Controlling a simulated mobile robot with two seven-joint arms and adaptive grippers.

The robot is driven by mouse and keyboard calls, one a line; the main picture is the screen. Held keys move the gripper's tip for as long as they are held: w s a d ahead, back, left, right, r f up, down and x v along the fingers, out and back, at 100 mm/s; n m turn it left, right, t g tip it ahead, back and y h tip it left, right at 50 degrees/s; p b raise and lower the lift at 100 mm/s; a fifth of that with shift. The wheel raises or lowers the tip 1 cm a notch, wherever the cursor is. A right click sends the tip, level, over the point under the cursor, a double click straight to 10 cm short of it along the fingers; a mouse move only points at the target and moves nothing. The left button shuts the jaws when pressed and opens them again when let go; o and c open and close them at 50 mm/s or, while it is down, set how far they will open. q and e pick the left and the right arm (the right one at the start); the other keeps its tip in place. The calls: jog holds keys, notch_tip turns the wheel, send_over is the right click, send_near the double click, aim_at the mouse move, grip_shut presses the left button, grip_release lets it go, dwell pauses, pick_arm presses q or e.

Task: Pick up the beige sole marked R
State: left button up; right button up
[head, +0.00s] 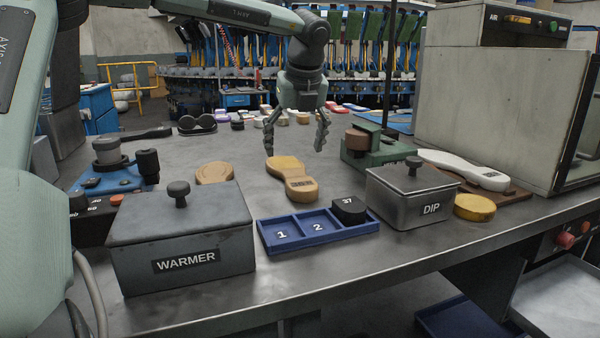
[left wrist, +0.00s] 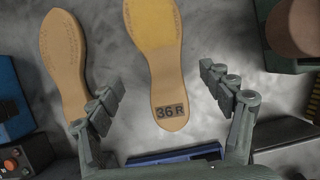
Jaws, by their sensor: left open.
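The beige sole marked 36 R (head: 302,187) lies flat on the grey metal table behind the blue tray, with a yellower far half. In the left wrist view the sole (left wrist: 167,80) shows its dark 36 R label at the near end. My left gripper (head: 294,148) is open and empty, pointing down above and slightly behind the sole. In the left wrist view its fingers (left wrist: 160,88) stand apart on either side of the sole's labelled end, not touching it. My right gripper is not in view.
A second tan sole (left wrist: 62,60) lies left of it, partly hidden behind the WARMER box (head: 180,240) in the head view. A blue tray (head: 268,249) marked 1 and 2 holds a black 37 block (head: 349,210). The DIP box (head: 405,200) and a green device (head: 365,150) stand right.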

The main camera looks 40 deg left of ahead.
aim_at(294, 172)
pick_arm(q)
jog(key=shift+a+f, duration=0.15)
jog(key=shift+f, duration=0.4)
jog(key=x, duration=0.2)
jog(key=p+x, duration=0.1)
jog(key=x, duration=0.2)
jog(key=shift+w+f, duration=0.15)
jog(key=shift+w, duration=0.05)
jog(key=shift+d, duration=0.25)
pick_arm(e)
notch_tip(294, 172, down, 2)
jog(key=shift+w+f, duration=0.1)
pick_arm(q)
jog(key=shift+c, duration=0.3)
jog(key=c, duration=1.2)
jog(key=shift+c, duration=0.6)
